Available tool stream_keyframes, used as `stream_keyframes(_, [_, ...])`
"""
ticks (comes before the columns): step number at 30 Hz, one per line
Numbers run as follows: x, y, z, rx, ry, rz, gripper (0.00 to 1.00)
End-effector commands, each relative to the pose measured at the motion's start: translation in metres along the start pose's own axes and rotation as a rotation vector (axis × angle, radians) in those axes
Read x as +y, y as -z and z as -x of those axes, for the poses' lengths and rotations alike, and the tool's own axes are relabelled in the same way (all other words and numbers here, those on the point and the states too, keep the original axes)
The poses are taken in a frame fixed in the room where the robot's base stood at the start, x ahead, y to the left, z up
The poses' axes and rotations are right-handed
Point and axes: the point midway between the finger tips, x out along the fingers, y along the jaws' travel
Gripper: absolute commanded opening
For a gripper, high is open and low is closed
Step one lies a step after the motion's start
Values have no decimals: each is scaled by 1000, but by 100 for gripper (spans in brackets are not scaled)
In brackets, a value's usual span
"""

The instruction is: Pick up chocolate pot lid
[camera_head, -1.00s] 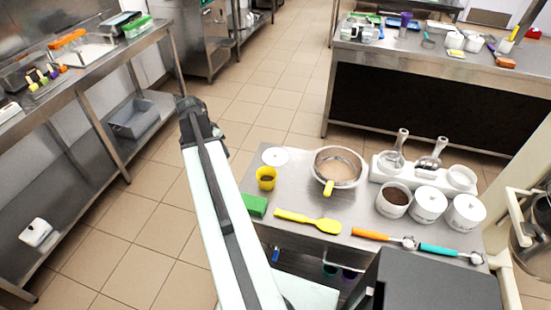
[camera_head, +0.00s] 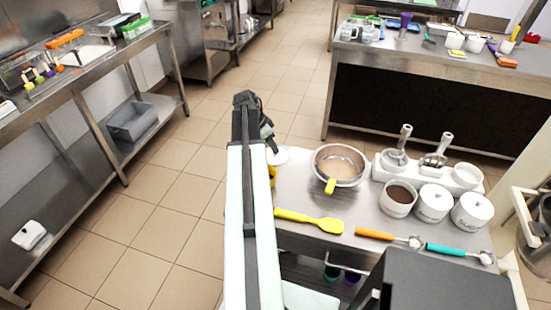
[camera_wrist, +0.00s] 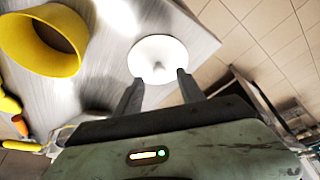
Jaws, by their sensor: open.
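The chocolate pot lid is a white round disc with a small central knob (camera_wrist: 157,50). It lies flat on the steel table near its far left corner. In the head view the lid (camera_head: 281,156) is partly hidden behind my arm. My gripper (camera_wrist: 158,78) is open, with its two dark fingers pointing toward the lid's near edge and nothing between them. In the head view my gripper (camera_head: 266,128) is at the table's left edge, beside the lid. An open white pot with brown contents (camera_head: 397,198) stands on the right of the table.
A yellow cup (camera_wrist: 72,38) stands left of the lid in the wrist view. A steel bowl (camera_head: 339,165), a yellow spatula (camera_head: 309,221) and lidded white pots (camera_head: 434,202) share the table. Open tiled floor (camera_head: 165,195) lies left of the table.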

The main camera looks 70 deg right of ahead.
Motion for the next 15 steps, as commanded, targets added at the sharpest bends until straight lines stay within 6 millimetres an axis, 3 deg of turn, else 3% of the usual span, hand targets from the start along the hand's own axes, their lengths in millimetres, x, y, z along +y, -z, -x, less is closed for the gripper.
stream_keyframes(1, [0,-4,-18,0,0,-1,46])
stream_keyframes(4, [0,-3,-34,0,0,-2,46])
stream_keyframes(12, [0,-1,-33,0,0,1,46])
stream_keyframes(15, [0,-1,-33,0,0,1,18])
